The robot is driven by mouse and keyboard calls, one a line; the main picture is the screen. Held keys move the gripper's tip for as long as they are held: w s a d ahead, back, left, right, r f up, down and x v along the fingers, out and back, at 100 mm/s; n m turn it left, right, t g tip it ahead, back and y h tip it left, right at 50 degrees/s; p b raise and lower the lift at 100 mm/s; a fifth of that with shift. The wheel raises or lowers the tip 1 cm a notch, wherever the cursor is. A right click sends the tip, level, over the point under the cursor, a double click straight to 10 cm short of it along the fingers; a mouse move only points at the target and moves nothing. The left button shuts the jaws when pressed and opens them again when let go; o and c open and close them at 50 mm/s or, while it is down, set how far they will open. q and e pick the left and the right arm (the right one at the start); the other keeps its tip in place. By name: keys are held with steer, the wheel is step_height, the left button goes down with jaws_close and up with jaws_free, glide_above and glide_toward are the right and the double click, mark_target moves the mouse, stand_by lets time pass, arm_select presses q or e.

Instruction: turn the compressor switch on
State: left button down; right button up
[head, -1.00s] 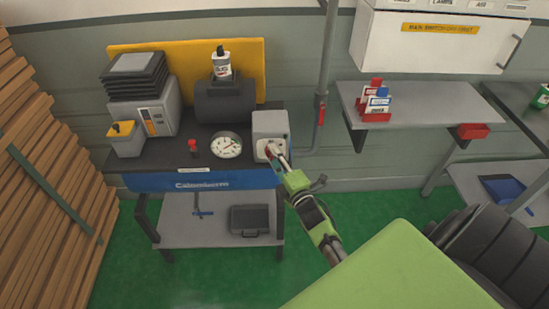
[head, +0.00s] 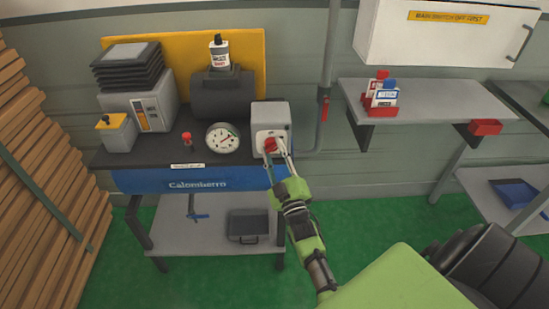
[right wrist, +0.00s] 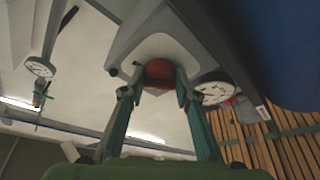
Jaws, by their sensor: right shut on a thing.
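The compressor switch is a red knob (head: 270,145) on the front of a grey box (head: 270,115) at the right end of the black-topped bench. My right gripper (head: 277,155) reaches up to it from below. Its fingers are shut on the knob, one on each side. In the right wrist view the red knob (right wrist: 160,73) sits between the fingertips (right wrist: 158,84), against the pale face plate. The fingers partly hide the knob, so its exact angle cannot be told. My left gripper is not in view.
A round gauge (head: 222,138) and a small red-topped part (head: 187,141) stand left of the switch box. A dark tank (head: 222,95) is behind. A grey pipe with a red handle (head: 323,102) runs to the right. A wall shelf (head: 430,97) is farther right.

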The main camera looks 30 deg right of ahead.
steer(key=shift+a+f+m+h+b, duration=0.1)
steer(key=shift+m+h+b, duration=0.65)
steer(key=shift+m, duration=0.75)
steer(key=shift+o, duration=0.2)
steer(key=o, duration=1.1)
steer(key=v, duration=0.7)
steer(key=shift+s+a+f, duration=0.1)
steer(key=shift+s, duration=0.1)
